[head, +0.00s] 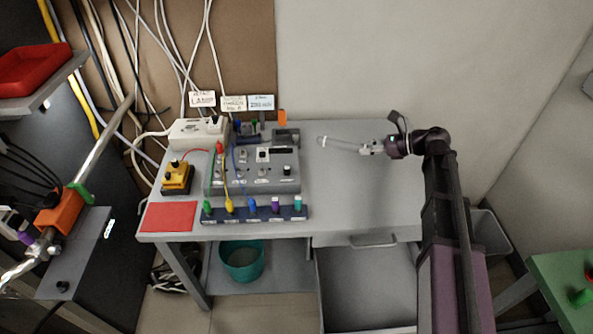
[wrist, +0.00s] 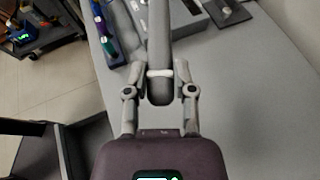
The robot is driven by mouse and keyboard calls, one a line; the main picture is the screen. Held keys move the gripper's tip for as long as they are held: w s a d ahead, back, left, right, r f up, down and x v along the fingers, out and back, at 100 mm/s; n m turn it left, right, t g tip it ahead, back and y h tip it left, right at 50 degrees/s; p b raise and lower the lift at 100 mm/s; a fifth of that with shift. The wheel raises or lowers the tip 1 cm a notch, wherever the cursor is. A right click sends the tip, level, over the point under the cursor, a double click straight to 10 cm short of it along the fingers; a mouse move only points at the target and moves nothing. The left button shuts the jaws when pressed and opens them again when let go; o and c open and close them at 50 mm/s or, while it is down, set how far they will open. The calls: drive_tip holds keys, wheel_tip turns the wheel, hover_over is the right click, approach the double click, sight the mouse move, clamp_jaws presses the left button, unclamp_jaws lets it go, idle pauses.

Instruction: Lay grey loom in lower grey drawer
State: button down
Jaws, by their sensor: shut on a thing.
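My gripper (head: 366,147) is above the right part of the grey table, seen in the head view. It is shut on the grey loom (head: 338,141), a slim piece that sticks out to the left from the fingers. In the wrist view the loom (wrist: 159,40) runs up the picture between my fingertips (wrist: 160,84), with a pale band around it. The lower grey drawer (head: 362,283) is pulled out below the table's right half, and its visible interior is bare. My arm hides its right side.
A grey control box (head: 255,172) and a dark rail of coloured plugs (head: 255,214) stand on the table's left half. A red mat (head: 169,216) lies at its front left. A teal bucket (head: 241,261) stands below. The table's right half is clear.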

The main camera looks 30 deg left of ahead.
drive_tip(key=s+f+m+t+b, duration=0.1)
drive_tip(key=f+b, duration=0.3)
drive_tip(key=s+f+m+t+b, duration=0.1)
drive_tip(key=s+f+t+b, duration=0.1)
drive_tip(key=f+b, duration=0.2)
drive_tip(key=s+f+m+t+b, duration=0.1)
drive_tip(key=s+f+m+b, duration=0.1)
drive_tip(key=f+b, duration=0.2)
drive_tip(key=shift+f+t, duration=0.4)
drive_tip(key=shift+f, duration=0.2)
drive_tip(key=shift+s+f+m+t+b, duration=0.3)
drive_tip(key=shift+s+f+b, duration=0.05)
drive_tip(key=shift+f+b, duration=0.45)
drive_tip(key=shift+d, duration=0.1)
drive_tip(key=shift+w, duration=0.15)
drive_tip(key=b, duration=0.2)
hover_over(344, 173)
drive_tip(key=shift+f, duration=0.7)
drive_tip(key=shift+f+b, duration=1.55)
drive_tip(key=shift+f, duration=0.2)
